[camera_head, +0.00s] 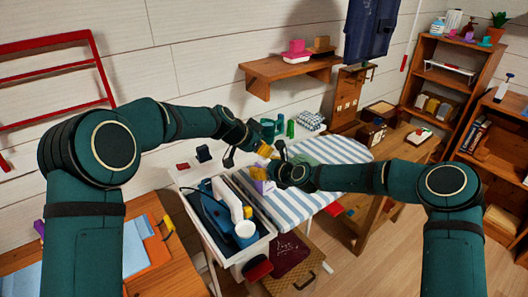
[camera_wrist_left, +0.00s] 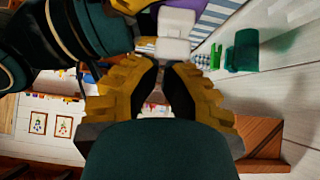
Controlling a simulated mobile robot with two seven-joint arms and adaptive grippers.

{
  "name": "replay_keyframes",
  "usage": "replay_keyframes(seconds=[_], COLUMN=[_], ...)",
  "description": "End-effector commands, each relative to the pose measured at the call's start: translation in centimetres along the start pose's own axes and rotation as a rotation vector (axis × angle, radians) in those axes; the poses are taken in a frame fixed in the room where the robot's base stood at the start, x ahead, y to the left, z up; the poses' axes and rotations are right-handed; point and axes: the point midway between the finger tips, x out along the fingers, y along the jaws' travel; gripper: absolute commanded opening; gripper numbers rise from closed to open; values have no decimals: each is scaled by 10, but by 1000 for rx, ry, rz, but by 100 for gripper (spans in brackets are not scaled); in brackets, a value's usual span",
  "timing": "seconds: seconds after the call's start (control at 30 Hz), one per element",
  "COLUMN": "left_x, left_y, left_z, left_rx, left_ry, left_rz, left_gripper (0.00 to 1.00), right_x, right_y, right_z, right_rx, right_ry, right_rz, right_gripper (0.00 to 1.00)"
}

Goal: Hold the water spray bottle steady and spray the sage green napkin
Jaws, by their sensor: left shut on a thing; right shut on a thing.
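The water spray bottle, white with a lilac lower part (camera_head: 262,187), is between my two grippers at the near left end of the striped ironing board. Its white top (camera_wrist_left: 175,30) shows in the left wrist view, beyond the yellow fingers. My left gripper (camera_head: 264,150) is shut at the top of the bottle. My right gripper (camera_head: 274,171) is shut on the bottle from the right and hides part of it. A pale green patch (camera_head: 312,150) on the board may be the sage green napkin; its edges are unclear.
A white bin (camera_head: 236,255) with a blue-and-white appliance stands left of the ironing board (camera_head: 335,178). Green items (camera_head: 290,128) and a checked stack (camera_head: 312,120) lie behind it. A wooden shelf (camera_head: 290,70) is on the wall above. A wooden table (camera_head: 400,150) stands right.

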Motion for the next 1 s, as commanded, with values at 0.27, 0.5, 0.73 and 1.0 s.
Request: replay_keyframes(seconds=[0.27,0.5,0.73,1.0], left_x=[-58,-100,-117,-118], left_y=[-1,0,0,0], left_z=[-20,-20,-19,-20], left_rx=[2,4,4,4], left_ry=[9,9,8,8], left_rz=[-7,-6,-4,-4], left_gripper=[0,0,0,0], right_x=[0,0,0,0], right_y=[0,0,0,0], right_z=[-1,-1,-1,-1], right_rx=[1,1,0,0], right_ry=[1,1,1,1], right_rz=[-1,0,-1,-1], right_gripper=[17,17,17,17])
